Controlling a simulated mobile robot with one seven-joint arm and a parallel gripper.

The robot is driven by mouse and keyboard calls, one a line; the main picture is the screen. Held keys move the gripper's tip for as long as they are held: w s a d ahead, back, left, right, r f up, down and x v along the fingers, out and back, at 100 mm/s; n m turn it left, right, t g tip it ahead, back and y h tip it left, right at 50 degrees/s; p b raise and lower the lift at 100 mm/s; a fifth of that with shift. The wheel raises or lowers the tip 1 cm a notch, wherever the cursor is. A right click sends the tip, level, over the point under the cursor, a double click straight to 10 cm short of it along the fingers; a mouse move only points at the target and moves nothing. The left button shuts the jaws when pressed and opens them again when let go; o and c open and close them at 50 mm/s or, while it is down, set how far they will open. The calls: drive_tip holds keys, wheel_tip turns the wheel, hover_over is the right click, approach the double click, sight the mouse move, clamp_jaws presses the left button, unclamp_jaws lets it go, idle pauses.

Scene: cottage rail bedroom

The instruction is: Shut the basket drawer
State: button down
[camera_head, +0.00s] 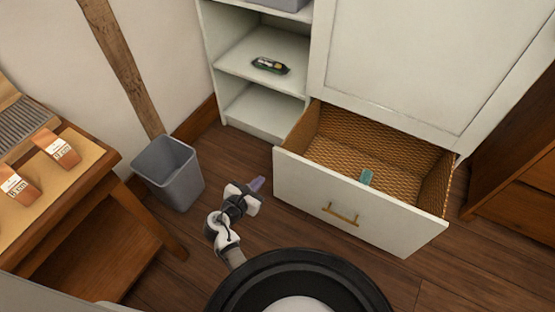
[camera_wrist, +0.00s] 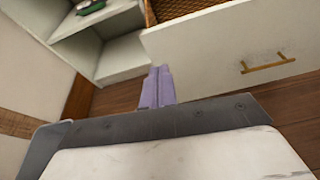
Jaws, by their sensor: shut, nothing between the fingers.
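The basket drawer (camera_head: 352,205) at the bottom of the white wardrobe stands pulled out, with woven wicker inside and a white front. A small teal object (camera_head: 366,177) lies in it. Its brass handle (camera_head: 340,214) is on the front, and the handle also shows in the wrist view (camera_wrist: 267,64). My gripper (camera_head: 257,184) is shut and empty, with purple fingertips, just left of the drawer front's left end. In the wrist view my gripper (camera_wrist: 158,78) points toward the drawer front's left edge (camera_wrist: 160,50); I cannot tell whether they touch.
A grey bin (camera_head: 170,172) stands on the floor to the left, by a wooden table (camera_head: 95,180). A wooden cabinet (camera_head: 515,205) is at the right. Floor in front of the drawer is clear.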

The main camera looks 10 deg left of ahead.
drive_tip(key=n, duration=0.1)
approach(282, 155)
drive_tip(key=x, duration=0.5)
drive_tip(key=shift+d+f+b, duration=0.1)
drive_tip(key=shift+f+b, duration=0.2)
drive_tip(key=shift+w+d, duration=0.2)
drive_tip(key=shift+w, duration=0.4)
